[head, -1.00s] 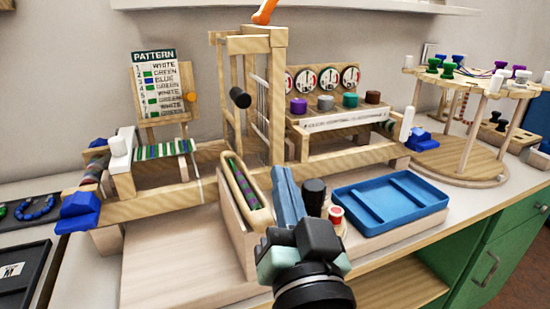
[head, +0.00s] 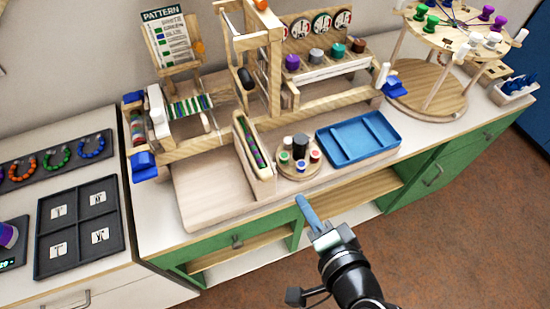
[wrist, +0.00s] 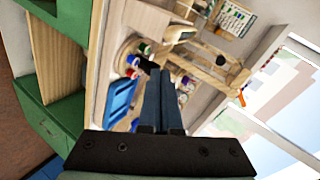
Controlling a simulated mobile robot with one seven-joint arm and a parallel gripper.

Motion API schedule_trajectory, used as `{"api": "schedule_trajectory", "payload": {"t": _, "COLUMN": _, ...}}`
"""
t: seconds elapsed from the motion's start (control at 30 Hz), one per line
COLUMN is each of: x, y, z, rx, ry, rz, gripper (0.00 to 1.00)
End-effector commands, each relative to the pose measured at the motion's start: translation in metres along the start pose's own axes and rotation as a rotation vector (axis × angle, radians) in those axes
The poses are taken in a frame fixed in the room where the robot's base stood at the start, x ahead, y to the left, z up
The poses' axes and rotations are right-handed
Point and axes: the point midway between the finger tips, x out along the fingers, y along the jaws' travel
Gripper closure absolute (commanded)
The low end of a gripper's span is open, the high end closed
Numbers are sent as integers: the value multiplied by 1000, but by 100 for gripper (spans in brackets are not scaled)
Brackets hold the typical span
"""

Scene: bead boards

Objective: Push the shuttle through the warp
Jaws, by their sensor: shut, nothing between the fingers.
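The shuttle (head: 248,143) is a long pale wooden boat with purple and green thread. It stands in a wooden holder (head: 266,174) on the counter, in front of the loom. The loom (head: 276,70) has an upright wooden frame, and striped green and white cloth (head: 188,106) lies on its left end. The warp threads are too small to make out clearly. My gripper (head: 304,202) is shut and empty, with its blue fingers pointing up in front of the counter edge, right of and nearer than the shuttle. The shut fingers also show in the wrist view (wrist: 158,100).
A blue tray (head: 322,137) and a round stand of spools (head: 284,171) lie right of the shuttle. A pattern card (head: 168,38) stands behind the loom's left end. A dark divided tray (head: 38,235) is at left. A wooden board (head: 205,190) left of the shuttle is clear.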

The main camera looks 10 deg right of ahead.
Motion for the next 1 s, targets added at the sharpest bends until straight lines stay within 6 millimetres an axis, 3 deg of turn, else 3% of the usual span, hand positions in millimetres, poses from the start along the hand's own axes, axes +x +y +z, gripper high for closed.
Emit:
{"api": "schedule_trajectory", "payload": {"t": 0.03, "x": -18, "y": -12, "z": 0, "rx": 50, "ry": -19, "rz": 19, "gripper": 100}}
{"api": "schedule_trajectory", "payload": {"t": 0.2, "x": -47, "y": -11, "z": 11, "rx": 185, "ry": -69, "rz": 55, "gripper": 100}}
{"api": "schedule_trajectory", "payload": {"t": 0.47, "x": -62, "y": -8, "z": 21, "rx": 272, "ry": -97, "rz": 73, "gripper": 100}}
{"api": "schedule_trajectory", "payload": {"t": 0.67, "x": -40, "y": -6, "z": 24, "rx": 273, "ry": -99, "rz": 71, "gripper": 100}}
{"api": "schedule_trajectory", "payload": {"t": 1.0, "x": 27, "y": -3, "z": 30, "rx": 270, "ry": -98, "rz": 71, "gripper": 100}}
